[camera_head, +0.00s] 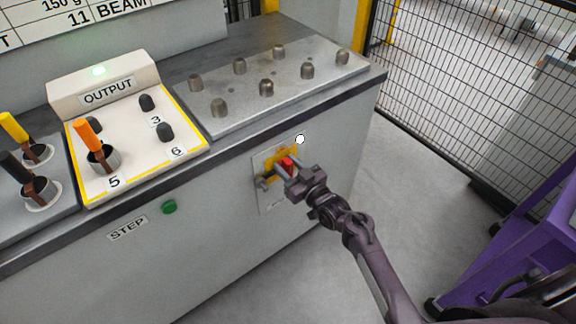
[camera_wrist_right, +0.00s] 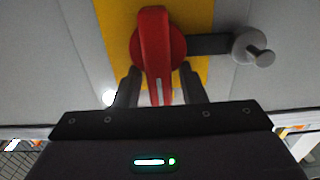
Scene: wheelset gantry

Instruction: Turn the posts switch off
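A red rotary switch handle (camera_wrist_right: 157,45) sits on a yellow plate (camera_wrist_right: 115,20) in the right wrist view. I take it for the posts switch; its label is too small to read. In the head view the red handle (camera_head: 287,162) shows on the cabinet front, partly hidden by my right gripper (camera_head: 284,172). In the right wrist view the fingers of the right gripper (camera_wrist_right: 159,75) stand on both sides of the handle, with narrow gaps visible. The handle points straight toward the gripper's palm in that view. My left gripper is not in view.
A grey bar with a round pin (camera_wrist_right: 255,47) projects beside the switch. A small white lamp (camera_head: 300,139) glows above it. A green STEP button (camera_head: 169,207) is left on the cabinet front. A mesh fence (camera_head: 470,80) and purple frame (camera_head: 520,230) are right.

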